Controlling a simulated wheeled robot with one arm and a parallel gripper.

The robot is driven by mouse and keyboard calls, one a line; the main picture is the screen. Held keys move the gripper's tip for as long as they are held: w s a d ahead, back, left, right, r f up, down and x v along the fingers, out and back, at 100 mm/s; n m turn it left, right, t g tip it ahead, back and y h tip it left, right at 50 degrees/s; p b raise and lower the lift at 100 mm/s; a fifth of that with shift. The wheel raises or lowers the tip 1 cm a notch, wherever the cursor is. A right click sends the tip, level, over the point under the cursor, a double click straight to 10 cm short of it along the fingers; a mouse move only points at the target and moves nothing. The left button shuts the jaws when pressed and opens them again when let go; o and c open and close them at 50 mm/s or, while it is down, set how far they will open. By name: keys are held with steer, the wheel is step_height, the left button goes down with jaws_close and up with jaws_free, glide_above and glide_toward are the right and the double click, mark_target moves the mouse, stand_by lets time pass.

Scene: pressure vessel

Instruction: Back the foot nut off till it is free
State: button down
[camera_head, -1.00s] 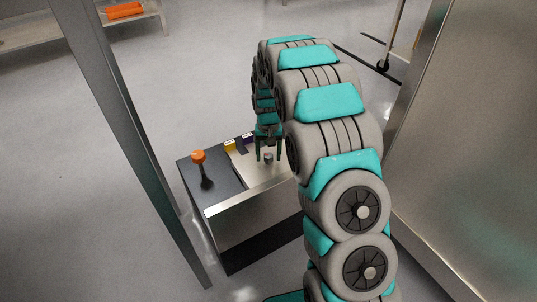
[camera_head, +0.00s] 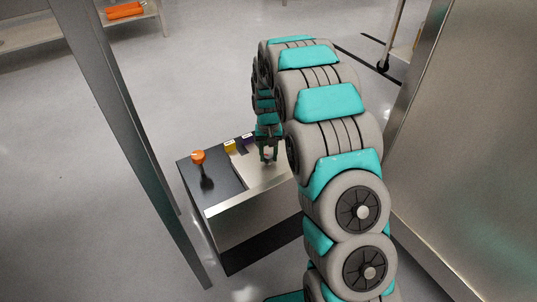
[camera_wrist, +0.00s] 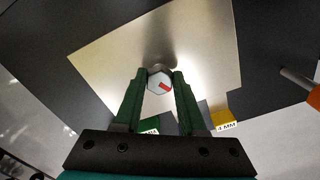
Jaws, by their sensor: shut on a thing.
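The foot nut (camera_wrist: 159,82) is a small pale hexagonal piece with a red mark on its face, seen in the wrist view at the middle of a bright metal plate. My gripper (camera_wrist: 159,78) has its two green fingers closed on opposite sides of the nut. In the head view my gripper (camera_head: 268,158) points down at the plate on the low cabinet, and the nut is mostly hidden between the fingers. Whether the nut still sits on a thread cannot be told.
An orange-topped tool (camera_head: 198,157) stands upright on the cabinet's dark left part (camera_head: 215,184). A metal post (camera_head: 130,130) rises at left; a large metal wall (camera_head: 470,140) stands at right.

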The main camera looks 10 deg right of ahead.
mark_target(269, 156)
steer(key=n+p, duration=0.2)
steer(key=n, duration=0.3)
steer(key=shift+r, duration=0.1)
steer(key=n+p, duration=0.2)
steer(key=n, duration=0.3)
steer(key=shift+w+d, duration=0.1)
steer(key=shift+d, duration=0.05)
steer(key=shift+n, duration=0.3)
steer(key=shift+c, duration=2.4)
jaws_free()
step_height(269, 156, up, 8)
steer(key=shift+f, duration=0.15)
